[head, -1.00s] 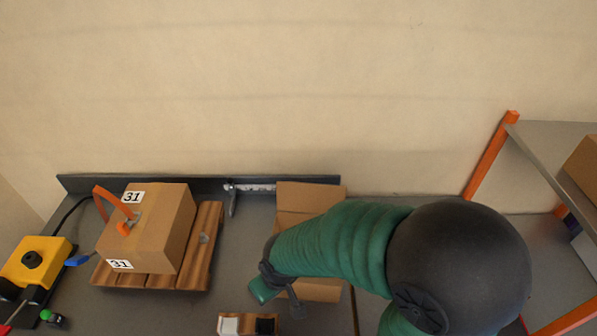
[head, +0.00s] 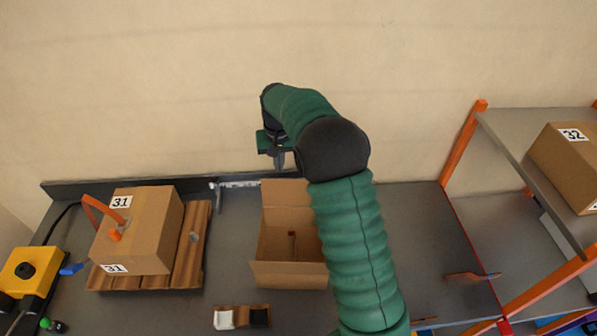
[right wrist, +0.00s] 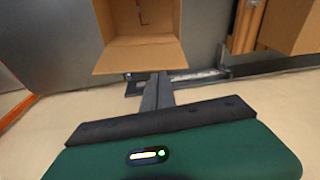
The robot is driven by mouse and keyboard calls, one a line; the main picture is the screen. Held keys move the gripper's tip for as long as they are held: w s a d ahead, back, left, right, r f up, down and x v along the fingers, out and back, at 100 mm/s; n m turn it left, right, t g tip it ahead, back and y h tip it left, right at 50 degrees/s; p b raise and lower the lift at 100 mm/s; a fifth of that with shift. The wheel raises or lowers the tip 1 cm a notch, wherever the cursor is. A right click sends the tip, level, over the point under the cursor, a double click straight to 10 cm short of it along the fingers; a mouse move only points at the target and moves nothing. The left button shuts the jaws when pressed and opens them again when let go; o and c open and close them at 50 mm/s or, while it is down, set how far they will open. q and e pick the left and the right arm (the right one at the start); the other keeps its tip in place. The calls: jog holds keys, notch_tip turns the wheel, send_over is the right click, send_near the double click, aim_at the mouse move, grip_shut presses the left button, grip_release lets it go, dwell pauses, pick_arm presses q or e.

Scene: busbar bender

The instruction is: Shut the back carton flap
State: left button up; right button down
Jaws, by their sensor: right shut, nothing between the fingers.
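The open cardboard carton (head: 290,245) stands on the bench in the middle of the head view. Its back flap (head: 286,192) stands out on the wall side, and the front flap (head: 288,275) is folded outward. My right gripper (head: 279,164) is shut and empty, just behind and above the back flap, close to the wall. In the right wrist view the shut fingers (right wrist: 158,85) point toward the back flap (right wrist: 138,56); I cannot tell whether they touch it. My right arm hides the carton's right side. My left gripper is not in view.
A closed carton marked 31 (head: 140,235) sits on a brown slatted base (head: 192,250) at left. A small tray (head: 241,317) lies in front. A dark rail (head: 150,185) runs along the wall. A shelf with a carton marked 32 (head: 570,160) stands at right.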

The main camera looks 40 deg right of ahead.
jog(key=d+m, duration=0.2)
jog(key=d, duration=0.7)
jog(key=p, duration=0.4)
send_over(294, 193)
jog(key=d, duration=0.3)
notch_tip(294, 193, down, 8)
jog(key=shift+w+a, duration=0.2)
jog(key=shift+w, duration=0.2)
jog(key=shift+f, duration=0.15)
